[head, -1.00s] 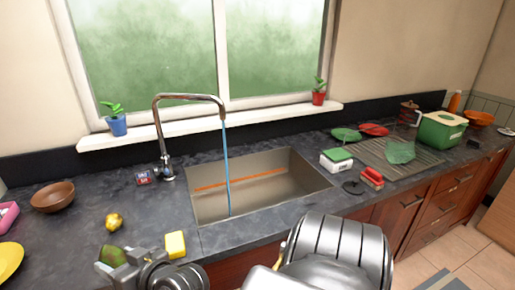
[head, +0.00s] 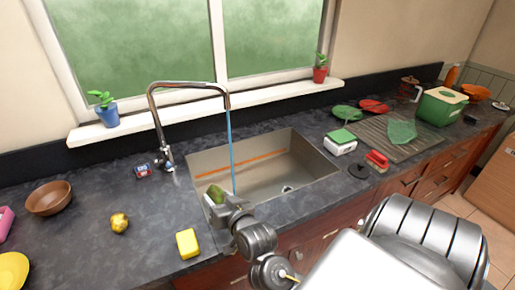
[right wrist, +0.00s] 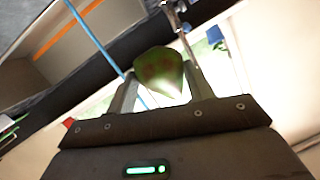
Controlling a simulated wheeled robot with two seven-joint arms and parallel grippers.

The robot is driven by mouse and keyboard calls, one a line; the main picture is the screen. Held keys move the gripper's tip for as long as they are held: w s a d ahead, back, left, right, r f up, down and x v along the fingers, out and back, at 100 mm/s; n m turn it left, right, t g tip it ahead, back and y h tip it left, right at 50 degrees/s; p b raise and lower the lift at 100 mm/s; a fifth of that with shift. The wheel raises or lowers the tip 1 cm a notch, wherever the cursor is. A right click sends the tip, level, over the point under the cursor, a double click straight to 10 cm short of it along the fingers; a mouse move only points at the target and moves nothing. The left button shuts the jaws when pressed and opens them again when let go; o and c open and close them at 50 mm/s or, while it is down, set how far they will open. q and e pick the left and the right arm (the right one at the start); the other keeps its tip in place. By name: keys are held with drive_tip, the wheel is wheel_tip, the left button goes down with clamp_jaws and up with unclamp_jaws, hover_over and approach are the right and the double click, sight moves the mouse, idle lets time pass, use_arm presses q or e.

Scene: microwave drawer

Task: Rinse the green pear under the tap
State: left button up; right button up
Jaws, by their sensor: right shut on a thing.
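The green pear (head: 215,193) is between the fingers of my right gripper (head: 217,201), over the front left part of the sink (head: 270,177). In the right wrist view the pear (right wrist: 160,70) shows reddish patches, with a finger on each side. The curved chrome tap (head: 156,115) stands behind the sink's left side. A thin blue water stream (head: 230,140) falls from its spout into the sink. The pear is close beside the stream; I cannot tell whether the water touches it. My left gripper is not in view.
A yellow sponge (head: 187,243) and a yellow fruit (head: 119,223) lie on the counter left of the sink, with a brown bowl (head: 49,198) farther left.

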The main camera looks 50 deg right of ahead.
use_arm(q)
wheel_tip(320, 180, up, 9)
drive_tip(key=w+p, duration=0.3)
drive_tip(key=p, duration=0.4)
use_arm(e)
drive_tip(key=s+d+r+m+g+h, duration=0.1)
drive_tip(key=d+m+h, duration=0.2)
drive_tip(key=d, duration=1.1)
use_arm(q)
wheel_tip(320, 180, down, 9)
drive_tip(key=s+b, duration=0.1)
drive_tip(key=b, duration=0.8)
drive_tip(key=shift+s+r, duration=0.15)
use_arm(e)
drive_tip(key=a+x, duration=0.1)
drive_tip(key=x, duration=1.3)
drive_tip(key=shift+w, duration=0.2)
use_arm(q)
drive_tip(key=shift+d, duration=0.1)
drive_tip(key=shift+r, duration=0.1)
use_arm(e)
drive_tip(key=shift+d, duration=0.15)
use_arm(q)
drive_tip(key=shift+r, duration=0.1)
use_arm(e)
drive_tip(key=shift+s+d, duration=0.15)
drive_tip(key=shift+d, duration=0.25)
